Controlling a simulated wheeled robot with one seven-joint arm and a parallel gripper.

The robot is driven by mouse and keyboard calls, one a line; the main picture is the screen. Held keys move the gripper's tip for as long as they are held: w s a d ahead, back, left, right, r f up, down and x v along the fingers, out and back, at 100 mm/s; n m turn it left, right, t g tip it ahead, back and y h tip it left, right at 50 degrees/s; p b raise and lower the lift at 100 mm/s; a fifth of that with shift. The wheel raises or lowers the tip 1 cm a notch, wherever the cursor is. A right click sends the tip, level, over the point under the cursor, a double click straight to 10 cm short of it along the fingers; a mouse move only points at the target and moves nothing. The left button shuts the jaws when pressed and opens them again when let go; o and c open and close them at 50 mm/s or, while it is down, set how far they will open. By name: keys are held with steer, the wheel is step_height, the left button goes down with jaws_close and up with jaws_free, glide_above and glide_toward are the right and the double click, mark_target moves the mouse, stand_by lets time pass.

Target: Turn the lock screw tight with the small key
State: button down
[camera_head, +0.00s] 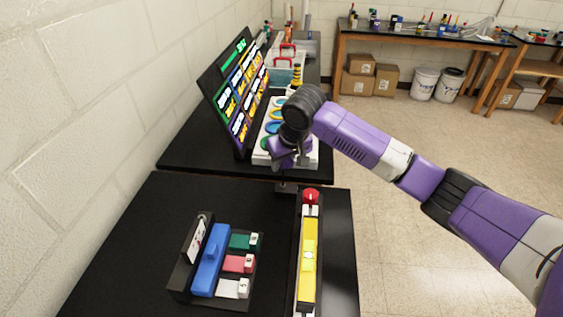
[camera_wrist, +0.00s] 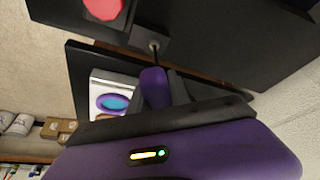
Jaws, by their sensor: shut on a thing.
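My gripper (camera_wrist: 160,95) is shut on the small key, whose purple handle (camera_wrist: 153,84) shows between the fingers in the wrist view. The key's thin dark shaft reaches to the lock screw (camera_wrist: 154,44), a small round metal spot on a dark block. The tip appears to be at the screw; I cannot tell how deeply it sits. In the head view my gripper (camera_head: 287,158) is just above the small dark block (camera_head: 287,188) at the back edge of the near table. My wrist hides most of the key there, and the screw is not distinct.
Beside the block stands a dark rail with a yellow bar (camera_head: 309,258) and a red knob (camera_head: 311,195). A fixture with blue, green, red and white pieces (camera_head: 210,262) lies left. Behind are a white tray with coloured rings (camera_head: 262,157) and a slanted display board (camera_head: 236,95).

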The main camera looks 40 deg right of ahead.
steer(key=shift+f, duration=0.55)
stand_by(0.7)
steer(key=shift+s+f+m+g+h+p, duration=0.1)
steer(key=shift+m+g+h+p, duration=0.25)
steer(key=shift+m+p, duration=0.8)
steer(key=shift+s+f+m+g+h+p, duration=0.15)
steer(key=shift+m+h+p, duration=0.3)
steer(key=shift+m+p, duration=0.7)
stand_by(1.1)
steer(key=shift+m, duration=0.6)
steer(key=shift+d, duration=0.15)
steer(key=shift+m+g+h, duration=0.3)
steer(key=shift+m, duration=0.5)
